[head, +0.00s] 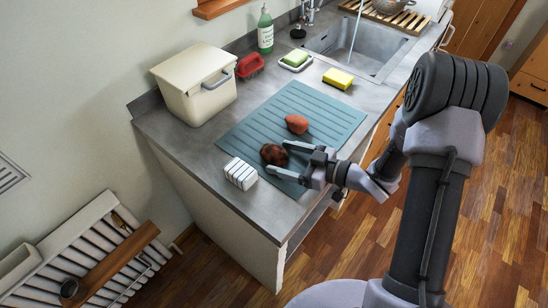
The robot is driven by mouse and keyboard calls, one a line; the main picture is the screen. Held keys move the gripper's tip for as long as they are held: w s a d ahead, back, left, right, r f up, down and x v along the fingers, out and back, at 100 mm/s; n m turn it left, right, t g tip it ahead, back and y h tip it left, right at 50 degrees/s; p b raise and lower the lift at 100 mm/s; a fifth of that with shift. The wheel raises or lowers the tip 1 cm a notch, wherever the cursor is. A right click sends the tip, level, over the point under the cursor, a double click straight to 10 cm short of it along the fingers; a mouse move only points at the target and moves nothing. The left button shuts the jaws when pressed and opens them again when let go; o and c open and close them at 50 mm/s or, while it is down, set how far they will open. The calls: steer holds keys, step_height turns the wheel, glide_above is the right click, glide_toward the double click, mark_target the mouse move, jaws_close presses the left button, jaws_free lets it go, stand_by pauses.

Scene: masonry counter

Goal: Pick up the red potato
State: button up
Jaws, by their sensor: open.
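Two potato-like things lie on the ribbed blue-green mat (335,112) on the counter. One is a smooth orange-red lump (297,124) near the middle of the mat. The other is a rounder, mottled dark red-brown lump (273,154) near the mat's front left edge. I cannot tell for certain which is the red potato. My gripper (277,157) is open, coming from the right, with its fingertips on either side of the brown lump's near side. I cannot tell whether they touch it. The orange-red lump lies just beyond the upper finger.
A white ribbed block (240,173) stands close to the lower finger. A lidded cream bin (196,84), a red brush (249,66), a sponge on a dish (296,61), a yellow sponge (338,78) and a green bottle (265,30) stand behind. The sink (362,45) is at the back.

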steer(key=shift+w+a+f, duration=0.1)
steer(key=shift+w+a, duration=0.15)
steer(key=shift+a, duration=0.2)
steer(key=c, duration=1.6)
